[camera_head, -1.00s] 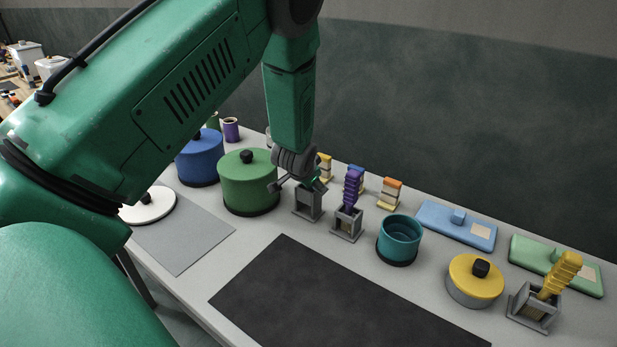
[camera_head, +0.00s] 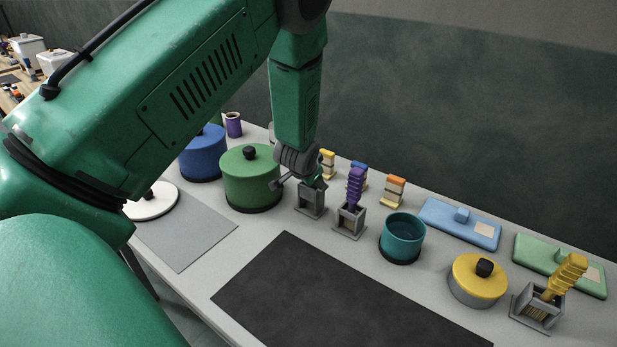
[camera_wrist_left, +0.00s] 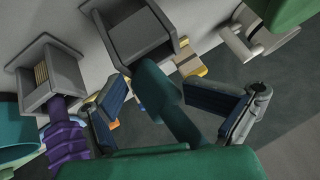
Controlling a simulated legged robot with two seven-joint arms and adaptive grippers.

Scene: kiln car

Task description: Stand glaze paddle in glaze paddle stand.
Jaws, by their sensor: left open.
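The green glaze paddle (camera_head: 319,182) shows as a small piece at the top of a grey glaze paddle stand (camera_head: 311,204). In the left wrist view the green paddle (camera_wrist_left: 156,88) lies between the spread fingers, and its far end overlaps the near edge of the grey stand (camera_wrist_left: 140,36). How deep it sits in the stand is hidden. My left gripper (camera_head: 304,181) is above the stand; its fingers (camera_wrist_left: 155,96) are open on both sides of the paddle, with gaps. My right gripper is out of view.
A purple paddle (camera_head: 355,186) in its own stand (camera_head: 349,222) is close on the right; a green lidded pot (camera_head: 250,182) is close on the left. A teal pot (camera_head: 402,240) and a yellow-lidded pot (camera_head: 478,280) stand further right. The dark mat (camera_head: 330,300) is clear.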

